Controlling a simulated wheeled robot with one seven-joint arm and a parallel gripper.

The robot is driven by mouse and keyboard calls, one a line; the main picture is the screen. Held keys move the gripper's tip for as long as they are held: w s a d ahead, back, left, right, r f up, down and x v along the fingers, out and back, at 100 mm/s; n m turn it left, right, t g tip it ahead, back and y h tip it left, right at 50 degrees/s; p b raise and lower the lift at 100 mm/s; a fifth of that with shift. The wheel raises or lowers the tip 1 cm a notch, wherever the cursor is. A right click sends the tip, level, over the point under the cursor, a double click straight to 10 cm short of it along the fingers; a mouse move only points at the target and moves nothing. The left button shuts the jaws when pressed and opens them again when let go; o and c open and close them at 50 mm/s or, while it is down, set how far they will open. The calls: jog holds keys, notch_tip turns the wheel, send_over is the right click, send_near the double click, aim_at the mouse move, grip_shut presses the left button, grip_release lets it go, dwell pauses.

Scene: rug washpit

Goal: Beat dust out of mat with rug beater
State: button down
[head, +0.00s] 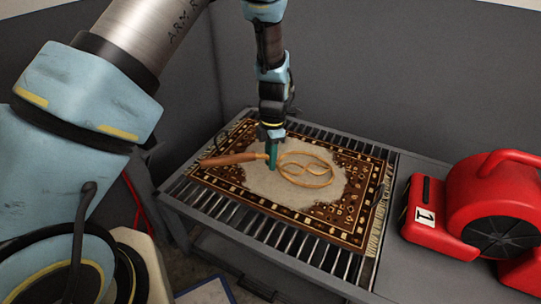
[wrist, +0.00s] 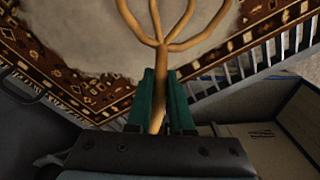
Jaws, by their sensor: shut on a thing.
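The mat (head: 345,222) is a brown and cream patterned rug with a pale dusty patch in its middle. It lies flat on a slatted rack. The rug beater (head: 306,170) has a looped cane head and a brown wooden handle (head: 232,160). My gripper (head: 272,163) is shut on the beater between handle and head, over the mat. In the wrist view the green fingers (wrist: 162,100) clasp the beater's shaft (wrist: 157,120), and the loops (wrist: 165,30) fan out beyond them over the mat (wrist: 60,65). I cannot tell whether the head touches the mat.
The metal rack (head: 280,256) has open slats around the mat. A red blower (head: 480,205) stands on the grey surface at the right, close to the rack. Grey walls (head: 400,70) close in behind. A flat blue-edged item (head: 205,292) lies low in front of the rack.

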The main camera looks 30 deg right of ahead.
jog(key=shift+f, duration=0.7)
notch_tip(320, 180, up, 4)
jog(key=p, duration=0.4)
jog(key=shift+r, duration=0.25)
jog(key=shift+f, duration=0.1)
notch_tip(320, 180, down, 4)
jog(key=shift+f+b, duration=0.15)
jog(key=shift+b, duration=0.65)
notch_tip(320, 180, up, 4)
jog(key=p, duration=0.4)
